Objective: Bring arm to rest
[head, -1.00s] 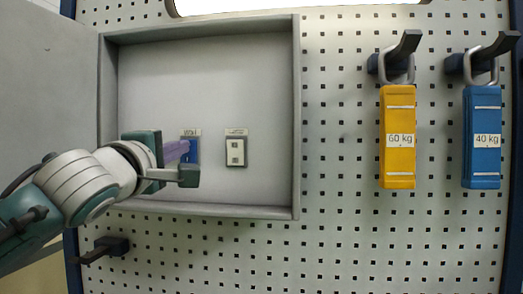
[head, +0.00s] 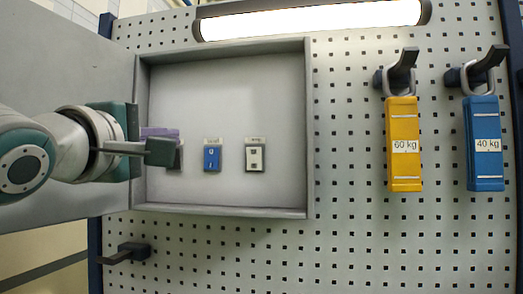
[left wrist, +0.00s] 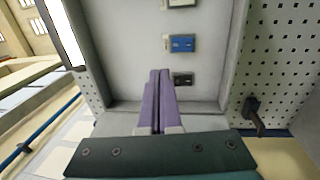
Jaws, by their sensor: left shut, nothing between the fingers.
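My left gripper (head: 168,133) comes in from the left, at the left side of the open grey box (head: 308,130). Its purple fingers are pressed together with nothing between them, as the left wrist view (left wrist: 158,80) also shows. It is apart from the blue switch (head: 212,157) and the white switch (head: 255,157) on the box's back panel. A third, dark switch (left wrist: 182,79) shows just beyond the fingertips in the left wrist view; in the head view the gripper mostly hides it. I cannot tell whether the fingers touch it. My right gripper is not in view.
The box's open door (head: 60,60) stands to the left, behind my left arm. A yellow 60 kg weight (head: 404,165) and a blue 40 kg weight (head: 484,170) hang on hooks at the right of the pegboard (head: 345,120). An empty hook (head: 127,253) sits at lower left.

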